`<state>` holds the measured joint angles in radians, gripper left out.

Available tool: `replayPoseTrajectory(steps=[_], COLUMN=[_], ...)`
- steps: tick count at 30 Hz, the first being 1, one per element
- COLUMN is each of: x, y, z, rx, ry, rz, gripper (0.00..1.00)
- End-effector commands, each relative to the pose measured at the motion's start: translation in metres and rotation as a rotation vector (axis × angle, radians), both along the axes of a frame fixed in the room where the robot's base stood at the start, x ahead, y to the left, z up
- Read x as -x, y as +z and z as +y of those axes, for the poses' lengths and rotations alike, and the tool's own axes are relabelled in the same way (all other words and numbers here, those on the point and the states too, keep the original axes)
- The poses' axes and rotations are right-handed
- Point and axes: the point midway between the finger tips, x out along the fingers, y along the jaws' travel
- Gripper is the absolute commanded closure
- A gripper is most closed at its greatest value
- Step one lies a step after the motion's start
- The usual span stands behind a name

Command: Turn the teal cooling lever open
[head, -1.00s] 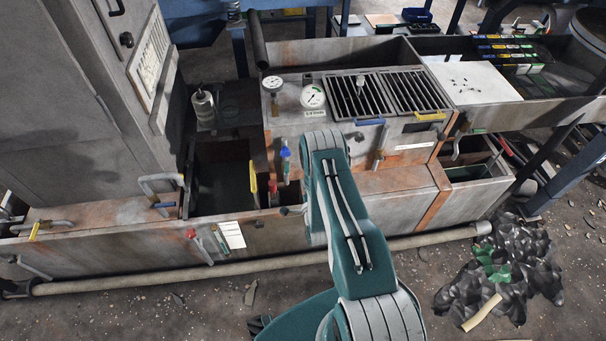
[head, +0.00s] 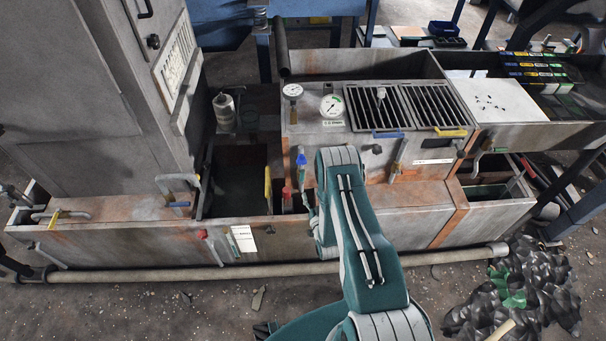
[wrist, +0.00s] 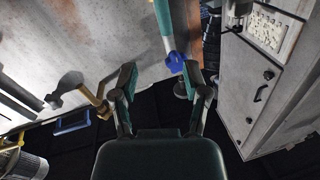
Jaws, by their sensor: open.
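In the wrist view a pale teal bar (wrist: 164,22) runs down from the top edge to a bright blue end piece (wrist: 174,61). The blue piece lies just ahead of my gripper (wrist: 160,74), nearer its right finger. Whether they touch is unclear. My gripper is open, with nothing clearly held between its fingers. In the head view a blue-topped upright fitting (head: 301,158) stands left of my forearm. A thin teal-green handle (head: 231,243) hangs on the front wall beside a white label. I cannot tell which is the wrist-view bar. My forearm mostly hides my gripper in the head view.
A grey cabinet (head: 95,110) rises at left. Two gauges (head: 332,106) and slotted grates (head: 405,107) sit on top. Dark rubble (head: 520,300) lies on the floor at right.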

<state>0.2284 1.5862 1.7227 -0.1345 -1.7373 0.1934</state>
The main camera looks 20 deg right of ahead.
Motion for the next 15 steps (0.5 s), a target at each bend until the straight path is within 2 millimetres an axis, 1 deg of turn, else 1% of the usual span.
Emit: replayPoseTrajectory(steps=[3, 8, 11, 15], x=[-0.002, -0.008, -0.019, -0.044], y=[-0.002, -0.002, -0.002, -0.001], z=[0.003, 0.004, 0.003, 0.002], rx=[0.119, 0.165, 0.164, 0.164], ry=[0.012, 0.017, 0.018, 0.018], rz=[0.011, 0.013, 0.011, 0.010], gripper=[0.41, 0.41, 0.41, 0.41])
